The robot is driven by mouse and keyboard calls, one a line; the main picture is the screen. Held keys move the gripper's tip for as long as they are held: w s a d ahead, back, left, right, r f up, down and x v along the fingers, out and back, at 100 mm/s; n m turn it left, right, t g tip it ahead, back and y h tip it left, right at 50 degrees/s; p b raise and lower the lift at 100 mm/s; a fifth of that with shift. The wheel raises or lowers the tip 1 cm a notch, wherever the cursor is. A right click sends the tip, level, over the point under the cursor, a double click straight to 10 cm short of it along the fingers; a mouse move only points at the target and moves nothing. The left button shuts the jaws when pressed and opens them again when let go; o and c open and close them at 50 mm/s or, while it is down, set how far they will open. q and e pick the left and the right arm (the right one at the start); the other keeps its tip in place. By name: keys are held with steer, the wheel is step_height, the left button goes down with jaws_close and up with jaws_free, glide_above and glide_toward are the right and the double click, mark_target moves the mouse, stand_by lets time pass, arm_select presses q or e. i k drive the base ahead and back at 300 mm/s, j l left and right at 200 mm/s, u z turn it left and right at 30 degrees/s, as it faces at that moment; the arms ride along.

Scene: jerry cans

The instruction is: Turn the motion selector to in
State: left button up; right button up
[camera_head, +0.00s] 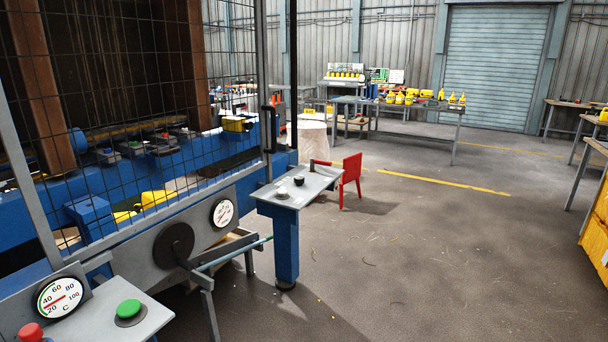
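A grey sloped control panel (272,198) stands on a blue pedestal (286,245) near the middle of the view. On it are a small control with a pale base (282,192) and a small black knob (298,181). A short dark upright piece (312,167) shows at its far edge. The controls are too small to read labels or settings, so I cannot tell which is the motion selector or where it points. Neither of my grippers is in view.
A blue machine behind a wire mesh guard (120,110) fills the left. A nearer panel (140,322) holds a green button (129,308) and a red button (30,332). A red chair (350,175) stands just behind the pedestal. Open floor (430,250) lies right of it.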

mark_target(299, 180)
steer(key=i+z, duration=0.25)
steer(key=i, duration=0.45)
steer(key=i+j+z, duration=0.2)
steer(key=i, duration=0.5)
